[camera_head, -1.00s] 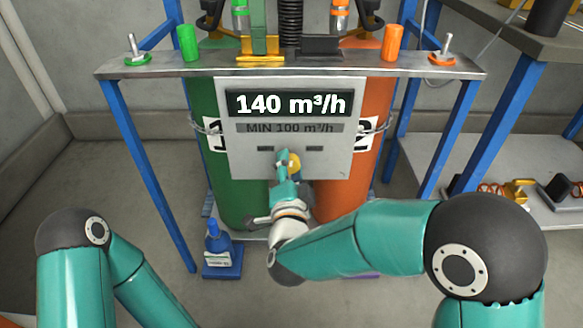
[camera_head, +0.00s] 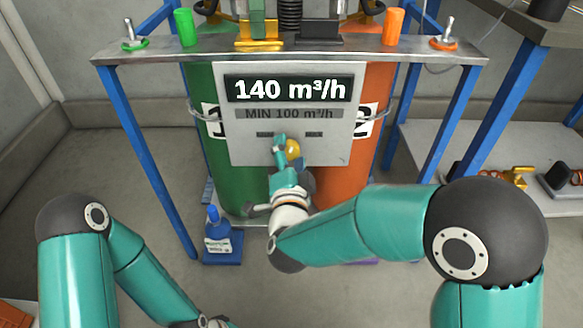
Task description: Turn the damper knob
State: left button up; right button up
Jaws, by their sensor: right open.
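The damper knob (camera_head: 293,149) is a yellow round knob low on the grey panel (camera_head: 240,148), partly hidden behind my right gripper. The panel's display (camera_head: 290,88) reads 140 m³/h, with "MIN 100 m³/h" on a strip below. My right gripper (camera_head: 284,148) is open, with a teal finger up beside the knob's left side. I cannot tell whether it touches the knob.
Behind the panel stand a green cylinder (camera_head: 232,190) and an orange cylinder (camera_head: 345,185). A metal shelf (camera_head: 215,50) on blue legs carries toggle switches and clips above. A side bench (camera_head: 430,150) is at the right.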

jog(key=s, duration=1.1)
jog(key=shift+s, duration=0.3)
